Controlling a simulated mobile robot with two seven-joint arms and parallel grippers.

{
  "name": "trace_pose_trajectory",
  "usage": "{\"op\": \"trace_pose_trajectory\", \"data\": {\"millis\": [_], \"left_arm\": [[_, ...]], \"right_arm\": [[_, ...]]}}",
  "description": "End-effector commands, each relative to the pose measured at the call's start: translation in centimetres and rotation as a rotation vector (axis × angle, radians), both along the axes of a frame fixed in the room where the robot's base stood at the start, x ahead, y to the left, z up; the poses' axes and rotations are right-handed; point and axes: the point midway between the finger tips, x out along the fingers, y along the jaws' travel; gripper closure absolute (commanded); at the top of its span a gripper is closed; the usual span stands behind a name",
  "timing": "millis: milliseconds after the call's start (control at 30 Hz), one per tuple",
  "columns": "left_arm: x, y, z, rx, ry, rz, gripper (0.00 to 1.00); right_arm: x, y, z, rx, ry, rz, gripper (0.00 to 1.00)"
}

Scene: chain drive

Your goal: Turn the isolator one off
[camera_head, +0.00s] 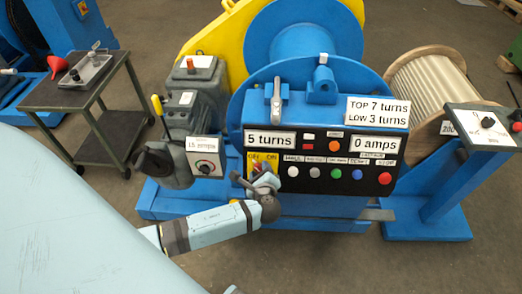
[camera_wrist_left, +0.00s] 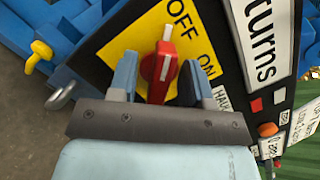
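The isolator is a red rotary handle (camera_wrist_left: 161,72) on a yellow plate (camera_wrist_left: 128,42) marked OFF and ON, at the lower left of the black control panel (camera_head: 322,181). In the left wrist view the handle's narrow end points up, nearer the OFF word than the ON word. My left gripper (camera_wrist_left: 158,80) is open, with one blue finger on each side of the handle. Whether either finger touches it I cannot tell. In the head view the left gripper (camera_head: 262,182) covers most of the plate and handle. My right gripper is not in view.
The panel has several buttons, including a red one (camera_head: 384,179), and displays reading 5 turns (camera_head: 270,140) and 0 amps (camera_head: 375,144). A lever (camera_head: 277,100) stands above. A dial box (camera_head: 205,157) is left of the plate. A trolley (camera_head: 85,97) stands far left.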

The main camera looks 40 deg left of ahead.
Motion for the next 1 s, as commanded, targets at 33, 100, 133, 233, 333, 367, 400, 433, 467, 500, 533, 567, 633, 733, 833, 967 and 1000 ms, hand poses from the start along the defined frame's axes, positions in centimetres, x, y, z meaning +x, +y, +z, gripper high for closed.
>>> {"op": "trace_pose_trajectory", "data": {"millis": [33, 100, 133, 233, 333, 367, 400, 433, 467, 500, 533, 567, 633, 733, 833, 967, 1000], "left_arm": [[0.0, 0.0, 0.0, 0.0, 0.0, 0.0, 0.55], [0.0, 0.0, 0.0, 0.001, 0.0, -0.001, 0.55], [0.0, 0.0, 0.0, 0.001, 0.0, -0.001, 0.55], [-0.1, -0.2, 0.1, 0.0, 0.0, -0.002, 0.55], [-0.8, -0.8, 0.3, -0.002, 0.001, -0.002, 0.55], [-1.1, -1.1, 0.5, -0.002, 0.001, -0.002, 0.55], [-1.6, -1.5, 0.7, -0.003, 0.002, -0.003, 0.55], [-2.0, -1.8, 0.8, -0.003, 0.002, -0.003, 0.55], [-2.4, -2.2, 1.0, -0.003, 0.001, -0.002, 0.55], [-2.9, -2.6, 1.2, -0.004, 0.002, -0.002, 0.55], [-3.3, -2.9, 1.3, -0.002, 0.002, -0.001, 0.55], [-3.6, -3.2, 1.5, -0.002, 0.001, -0.002, 0.55], [-4.3, -3.8, 1.8, -0.003, 0.001, -0.002, 0.55], [-5.1, -4.4, 2.1, -0.001, 0.001, 0.0, 0.55], [-5.4, -4.7, 2.3, 0.0, 0.0, 0.0, 0.55], [-5.4, -4.7, 2.3, 0.0, 0.0, 0.0, 0.55], [-5.4, -4.7, 2.3, 0.0, 0.0, 0.0, 0.55]], "right_arm": [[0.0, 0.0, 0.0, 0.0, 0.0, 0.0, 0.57], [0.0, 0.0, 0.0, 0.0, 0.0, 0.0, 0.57], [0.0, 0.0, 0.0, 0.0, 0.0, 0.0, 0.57], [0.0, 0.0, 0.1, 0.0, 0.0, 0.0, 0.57], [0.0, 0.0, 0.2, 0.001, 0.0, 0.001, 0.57], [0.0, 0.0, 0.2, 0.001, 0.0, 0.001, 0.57], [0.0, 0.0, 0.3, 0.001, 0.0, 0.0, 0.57], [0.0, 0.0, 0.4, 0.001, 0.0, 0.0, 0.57], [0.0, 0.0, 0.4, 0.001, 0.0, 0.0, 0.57], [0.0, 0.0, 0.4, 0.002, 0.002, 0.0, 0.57], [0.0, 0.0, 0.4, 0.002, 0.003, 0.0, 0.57], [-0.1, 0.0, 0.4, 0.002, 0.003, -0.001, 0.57], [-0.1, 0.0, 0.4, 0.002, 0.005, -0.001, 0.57], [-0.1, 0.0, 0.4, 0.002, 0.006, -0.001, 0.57], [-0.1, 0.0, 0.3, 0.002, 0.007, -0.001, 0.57], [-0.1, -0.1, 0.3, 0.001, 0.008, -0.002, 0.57], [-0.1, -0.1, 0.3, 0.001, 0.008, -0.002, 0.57]]}}
